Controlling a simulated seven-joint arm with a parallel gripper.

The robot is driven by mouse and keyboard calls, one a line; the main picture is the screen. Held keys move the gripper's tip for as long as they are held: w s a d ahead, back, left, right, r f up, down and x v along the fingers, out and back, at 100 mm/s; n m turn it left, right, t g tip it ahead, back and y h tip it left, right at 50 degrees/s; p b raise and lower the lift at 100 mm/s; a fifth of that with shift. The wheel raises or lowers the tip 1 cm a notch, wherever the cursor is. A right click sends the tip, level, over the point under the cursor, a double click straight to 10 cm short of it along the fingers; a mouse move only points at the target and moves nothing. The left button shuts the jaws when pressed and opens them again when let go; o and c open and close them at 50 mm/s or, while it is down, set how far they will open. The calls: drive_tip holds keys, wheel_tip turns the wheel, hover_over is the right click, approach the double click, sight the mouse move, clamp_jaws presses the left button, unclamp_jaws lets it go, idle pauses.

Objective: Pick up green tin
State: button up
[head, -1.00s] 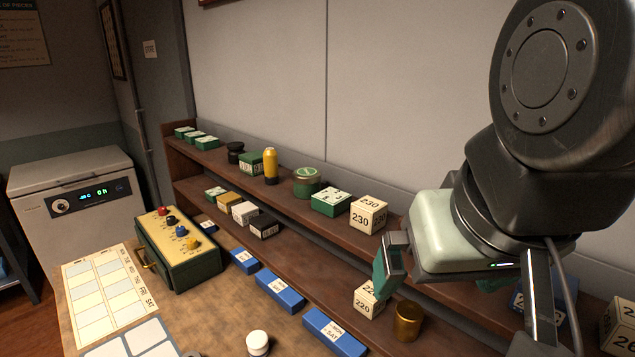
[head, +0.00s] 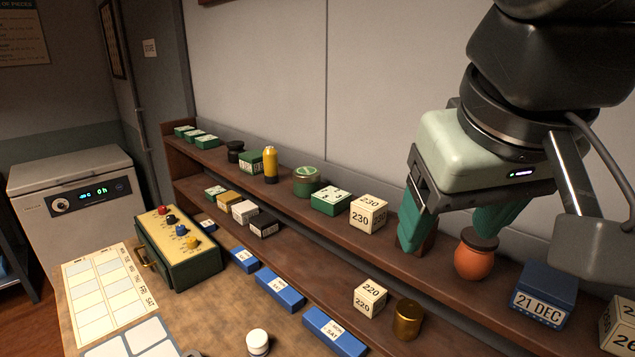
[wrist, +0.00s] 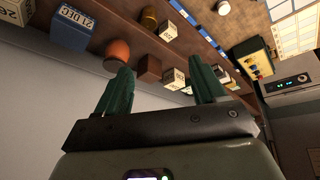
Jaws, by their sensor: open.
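The green tin (head: 307,182) is a short round tin with a lighter green lid. It stands upright on the upper shelf in the head view, between the yellow bottle and a green box. My gripper (head: 450,235) is to the right of the tin, apart from it, near the orange jar. Its two green fingers are spread with nothing held. In the wrist view my gripper (wrist: 160,82) also shows open, with a brown block (wrist: 150,68) in view beyond the gap. I cannot make out the tin in the wrist view.
On the upper shelf, a yellow bottle (head: 270,166) stands close left of the tin, and a green box (head: 331,201) and a 230 block (head: 368,214) stand to its right. The orange jar (head: 474,258) and blue date box (head: 543,295) are farther right. A wall rises behind.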

drive_tip(key=w+a+f+n+h, duration=0.15)
drive_tip(key=w+n+h, duration=0.25)
drive_tip(key=w+n, duration=0.45)
drive_tip(key=w+a+n+h, duration=0.3)
drive_tip(key=w+n+h, duration=0.25)
drive_tip(key=w, duration=0.55)
drive_tip(key=w+a+n+t+h, duration=0.1)
drive_tip(key=w+a+n+t, duration=0.1)
drive_tip(key=a+n, duration=0.3)
drive_tip(key=w+a+r+n+t+h, duration=0.1)
drive_tip(key=w+a+n+t, duration=0.15)
drive_tip(key=a, duration=0.45)
drive_tip(key=w+a+n+t+h, duration=0.1)
drive_tip(key=w+a+n+t, duration=0.25)
drive_tip(key=a, duration=0.25)
approach(296, 179)
drive_tip(key=w, duration=0.1)
drive_tip(key=x, duration=1.1)
drive_tip(key=shift+s+d, duration=0.25)
drive_tip(key=c, duration=0.7)
